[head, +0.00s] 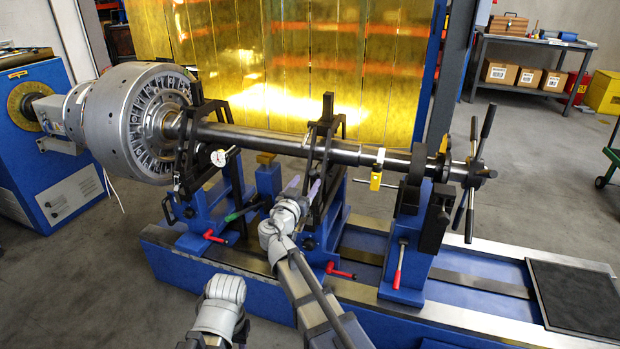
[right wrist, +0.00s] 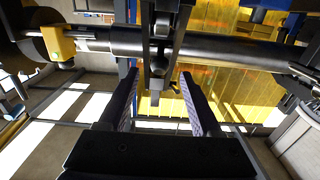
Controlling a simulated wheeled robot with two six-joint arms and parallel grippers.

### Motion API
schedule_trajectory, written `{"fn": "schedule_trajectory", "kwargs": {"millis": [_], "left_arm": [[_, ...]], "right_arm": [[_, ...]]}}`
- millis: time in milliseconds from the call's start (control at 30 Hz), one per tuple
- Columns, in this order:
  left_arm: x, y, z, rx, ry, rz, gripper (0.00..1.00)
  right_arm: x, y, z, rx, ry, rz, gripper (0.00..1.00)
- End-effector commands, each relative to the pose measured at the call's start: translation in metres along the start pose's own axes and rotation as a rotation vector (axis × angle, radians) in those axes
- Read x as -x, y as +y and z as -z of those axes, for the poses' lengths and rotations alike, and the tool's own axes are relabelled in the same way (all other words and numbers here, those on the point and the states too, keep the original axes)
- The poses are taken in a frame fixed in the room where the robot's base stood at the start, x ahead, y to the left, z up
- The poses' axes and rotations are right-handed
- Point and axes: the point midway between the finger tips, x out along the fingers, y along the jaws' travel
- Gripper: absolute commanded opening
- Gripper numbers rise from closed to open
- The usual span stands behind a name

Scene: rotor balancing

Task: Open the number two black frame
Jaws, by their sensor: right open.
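Two black frames stand along the steel shaft in the head view. I take the second, middle one (head: 327,125) as number two; it stands upright around the shaft (head: 260,141), on a blue support. My right gripper (head: 303,188) is open in front of it, just below the shaft. In the right wrist view, the open fingers of my right gripper (right wrist: 160,103) are on either side of the lower end of a black bar of the frame (right wrist: 157,75), with visible gaps. Of my left arm, only a grey joint shows at the bottom of the head view; its gripper does not show.
The other black frame (head: 196,120) is beside the large silver rotor (head: 128,122). Red-handled levers (head: 340,272) stick out from the blue supports. A black star-shaped handwheel (head: 476,172) is at the shaft's right end. A yellow screen (head: 290,60) stands behind.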

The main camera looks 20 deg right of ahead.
Motion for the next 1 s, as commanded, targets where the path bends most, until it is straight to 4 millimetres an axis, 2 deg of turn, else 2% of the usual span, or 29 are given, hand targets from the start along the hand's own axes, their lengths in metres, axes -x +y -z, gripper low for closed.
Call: {"fn": "schedule_trajectory", "kwargs": {"millis": [33,100,300,700,1000], "left_arm": [[0.0,0.0,0.0,0.0,0.0,0.0,0.5],[0.0,0.0,0.0,0.0,0.0,0.0,0.5],[0.0,0.0,0.0,0.0,0.0,0.0,0.5],[0.0,0.0,0.0,0.0,0.0,0.0,0.5],[0.0,0.0,0.0,0.0,0.0,0.0,0.5]], "right_arm": [[-0.011,-0.002,0.0,0.0,0.0,-0.002,0.66],[-0.021,-0.001,0.0,0.0,0.0,-0.002,0.66],[-0.04,-0.001,0.0,0.0,-0.001,-0.001,0.66],[-0.045,0.0,0.0,0.0,-0.001,0.0,0.64],[-0.045,0.0,0.0,0.0,-0.001,0.0,0.31]]}}
